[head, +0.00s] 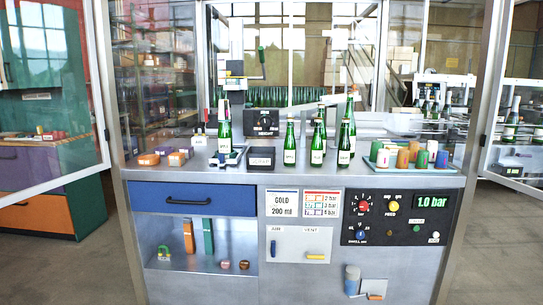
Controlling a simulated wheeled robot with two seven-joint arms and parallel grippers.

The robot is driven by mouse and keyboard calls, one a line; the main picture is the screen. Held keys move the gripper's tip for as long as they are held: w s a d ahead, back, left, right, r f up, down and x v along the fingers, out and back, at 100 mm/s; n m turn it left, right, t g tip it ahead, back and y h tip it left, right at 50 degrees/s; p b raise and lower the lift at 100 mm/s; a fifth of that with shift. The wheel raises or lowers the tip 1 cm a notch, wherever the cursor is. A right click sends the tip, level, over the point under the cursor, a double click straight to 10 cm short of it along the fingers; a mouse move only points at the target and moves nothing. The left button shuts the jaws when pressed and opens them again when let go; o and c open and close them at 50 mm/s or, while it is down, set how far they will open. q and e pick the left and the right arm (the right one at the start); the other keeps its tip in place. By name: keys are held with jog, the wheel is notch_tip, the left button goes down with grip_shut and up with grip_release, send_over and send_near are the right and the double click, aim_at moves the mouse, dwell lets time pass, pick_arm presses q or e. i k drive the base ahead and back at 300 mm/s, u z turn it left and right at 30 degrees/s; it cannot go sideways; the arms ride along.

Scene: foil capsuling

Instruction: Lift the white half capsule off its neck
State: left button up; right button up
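Several green bottles stand upright on the steel counter: one at the left (224,134), one left of centre (289,145), one at centre (317,145) and one to its right (345,142). The necks are too small for me to tell which one bears a white half capsule. Neither of my grippers is in view.
A dark box with a label (261,158) sits between the left bottles. Orange blocks (149,160) lie at the counter's left. A machine with a black dial box (262,122) stands behind. Open glass doors (52,95) flank the counter. Its front edge is mostly clear.

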aim_at(224, 113)
jog(key=u, duration=0.7)
jog(key=i, duration=0.6)
jog(key=u, duration=0.55)
jog(key=i, duration=1.05)
jog(key=z, duration=1.35)
jog(key=i, duration=1.1)
jog(key=z, duration=0.4)
